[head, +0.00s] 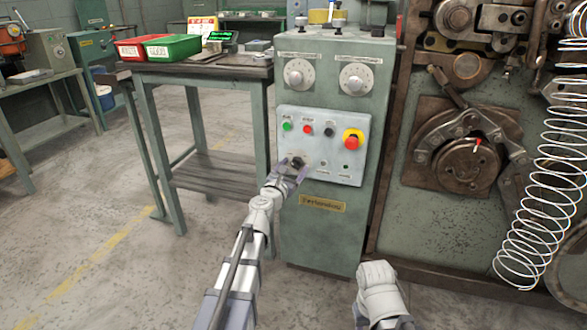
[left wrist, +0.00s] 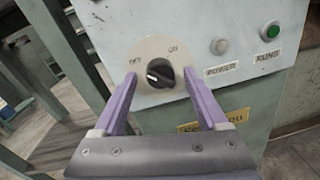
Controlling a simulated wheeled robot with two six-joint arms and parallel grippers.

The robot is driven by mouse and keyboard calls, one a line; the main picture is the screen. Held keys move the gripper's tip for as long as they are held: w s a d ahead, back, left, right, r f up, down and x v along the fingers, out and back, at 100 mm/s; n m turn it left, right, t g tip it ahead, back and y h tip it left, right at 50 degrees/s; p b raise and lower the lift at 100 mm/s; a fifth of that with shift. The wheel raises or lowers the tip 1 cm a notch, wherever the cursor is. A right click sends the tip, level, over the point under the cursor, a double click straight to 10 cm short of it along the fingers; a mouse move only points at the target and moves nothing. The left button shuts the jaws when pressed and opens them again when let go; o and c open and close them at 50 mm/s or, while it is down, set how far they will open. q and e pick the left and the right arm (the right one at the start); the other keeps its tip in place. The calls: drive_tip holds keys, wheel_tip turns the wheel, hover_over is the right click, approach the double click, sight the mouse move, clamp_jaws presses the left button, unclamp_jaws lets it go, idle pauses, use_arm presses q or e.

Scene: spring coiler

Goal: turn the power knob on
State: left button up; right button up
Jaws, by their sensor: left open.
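The black power knob (head: 297,162) sits low on the left of the light grey control panel (head: 322,125). In the left wrist view the knob (left wrist: 160,74) has a pale round plate marked OFF at left and ON at right. Its pale pointer mark lies on the left, OFF side. My left gripper (head: 293,168) is open, with its purple fingers on either side of the knob; in the left wrist view the gripper (left wrist: 158,78) straddles it. I cannot tell whether the fingers touch it. My right gripper is not seen; only part of that arm shows.
A red emergency stop button (head: 352,142) on a yellow base and small green and red buttons are on the same panel. Two dials (head: 299,73) are above. A workbench (head: 203,72) with red and green bins stands left. A wire coil (head: 545,190) hangs right.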

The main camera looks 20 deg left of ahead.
use_arm(q)
clamp_jaws()
idle(0.5)
drive_tip(key=shift+m, duration=0.3)
drive_tip(key=m, duration=0.3)
drive_tip(key=shift+m+p, duration=0.3)
drive_tip(key=shift+p, duration=0.05)
drive_tip(key=m, duration=0.4)
drive_tip(key=shift+r+g, duration=0.1)
drive_tip(key=shift+g, duration=0.2)
drive_tip(key=m+p, duration=0.1)
drive_tip(key=m, duration=0.3)
drive_tip(key=shift+m+y, duration=0.3)
drive_tip(key=shift+y, duration=0.1)
drive_tip(key=shift+m, duration=2.1)
